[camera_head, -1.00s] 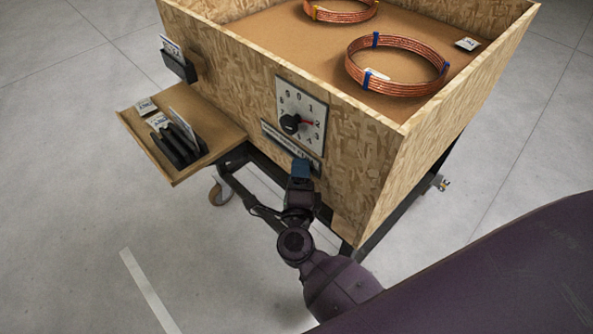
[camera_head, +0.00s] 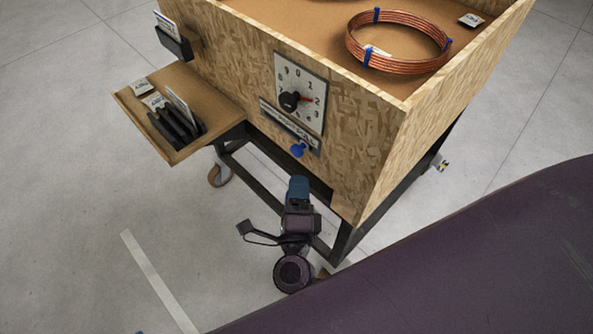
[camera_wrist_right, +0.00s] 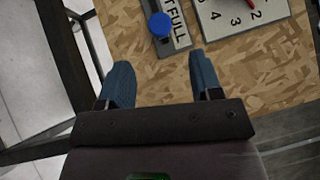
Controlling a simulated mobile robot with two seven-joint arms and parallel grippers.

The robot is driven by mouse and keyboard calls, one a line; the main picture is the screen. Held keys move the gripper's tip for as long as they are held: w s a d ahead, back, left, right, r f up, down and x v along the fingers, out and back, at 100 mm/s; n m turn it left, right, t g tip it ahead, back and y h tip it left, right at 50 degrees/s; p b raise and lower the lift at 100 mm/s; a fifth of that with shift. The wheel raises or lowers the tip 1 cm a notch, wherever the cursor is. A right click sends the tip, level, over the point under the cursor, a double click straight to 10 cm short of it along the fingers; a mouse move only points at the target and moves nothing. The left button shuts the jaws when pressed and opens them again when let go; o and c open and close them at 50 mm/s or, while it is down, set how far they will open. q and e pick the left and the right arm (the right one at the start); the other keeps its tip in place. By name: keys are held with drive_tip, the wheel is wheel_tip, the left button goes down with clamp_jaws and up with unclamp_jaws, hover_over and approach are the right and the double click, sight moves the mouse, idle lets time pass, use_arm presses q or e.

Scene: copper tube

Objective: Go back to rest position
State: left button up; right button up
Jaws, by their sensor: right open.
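My right gripper (camera_head: 298,187) hangs in front of the wooden crate (camera_head: 352,140), below its dial, clear of the panel. In the right wrist view the gripper (camera_wrist_right: 161,84) has its two blue fingers spread apart with nothing between them.
A copper coil (camera_head: 398,42) with blue ties lies in the crate. A side shelf (camera_head: 180,108) with black card slots juts out to the left. The dark frame (camera_head: 345,238) stands beneath the crate. The floor (camera_head: 75,220) at left is clear.

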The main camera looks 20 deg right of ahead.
drive_tip(key=shift+s+a+f, duration=0.1)
drive_tip(key=shift+s+a, duration=0.2)
drive_tip(key=shift+s, duration=0.35)
